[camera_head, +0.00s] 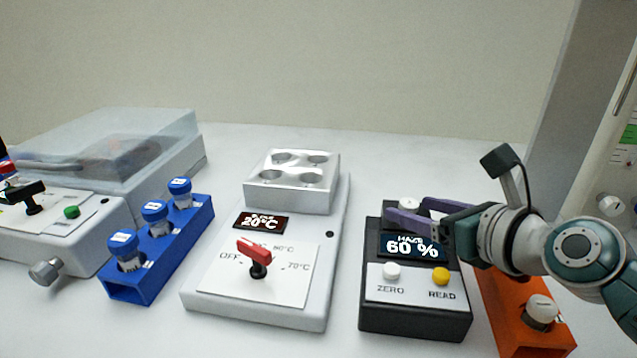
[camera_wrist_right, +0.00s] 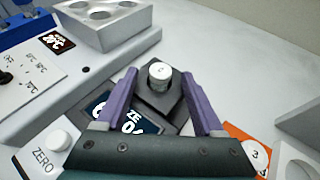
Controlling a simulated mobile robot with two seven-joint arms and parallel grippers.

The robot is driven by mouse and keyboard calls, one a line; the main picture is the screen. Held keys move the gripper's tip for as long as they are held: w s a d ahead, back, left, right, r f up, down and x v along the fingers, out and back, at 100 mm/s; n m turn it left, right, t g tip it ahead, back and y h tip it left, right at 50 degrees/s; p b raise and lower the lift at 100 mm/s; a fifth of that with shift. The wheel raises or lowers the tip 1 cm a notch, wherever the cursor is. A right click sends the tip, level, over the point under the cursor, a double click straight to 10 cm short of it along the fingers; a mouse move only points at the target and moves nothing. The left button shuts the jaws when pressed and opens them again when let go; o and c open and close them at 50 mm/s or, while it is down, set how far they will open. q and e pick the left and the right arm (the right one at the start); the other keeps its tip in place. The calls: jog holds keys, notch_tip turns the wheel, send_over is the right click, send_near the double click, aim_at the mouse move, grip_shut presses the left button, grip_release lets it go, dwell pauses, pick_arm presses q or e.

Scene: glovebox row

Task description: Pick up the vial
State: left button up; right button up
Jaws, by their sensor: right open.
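A white-capped vial (camera_head: 409,204) stands at the back of the dark haze meter (camera_head: 415,318), which reads 60 %. In the right wrist view the vial's cap (camera_wrist_right: 160,72) shows from above, with the body mostly hidden in the meter's dark holder (camera_wrist_right: 158,101). My right gripper (camera_head: 409,212) is open over the meter. Its two purple fingers (camera_wrist_right: 158,75) lie on either side of the cap in the wrist view, with gaps on both sides. Another white-capped vial (camera_head: 540,308) sits in the orange rack (camera_head: 507,318), at right.
Left of the meter stands a white heating block (camera_head: 285,312) with a red knob and empty wells. A blue rack (camera_head: 167,270) holds blue-capped vials. A clear-lidded machine (camera_head: 180,150) is at far left. A grey post (camera_head: 570,110) rises at right.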

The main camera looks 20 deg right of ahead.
jog(key=shift+w+f, duration=0.1)
jog(key=shift+w, duration=0.1)
grip_shut()
dwell(0.5)
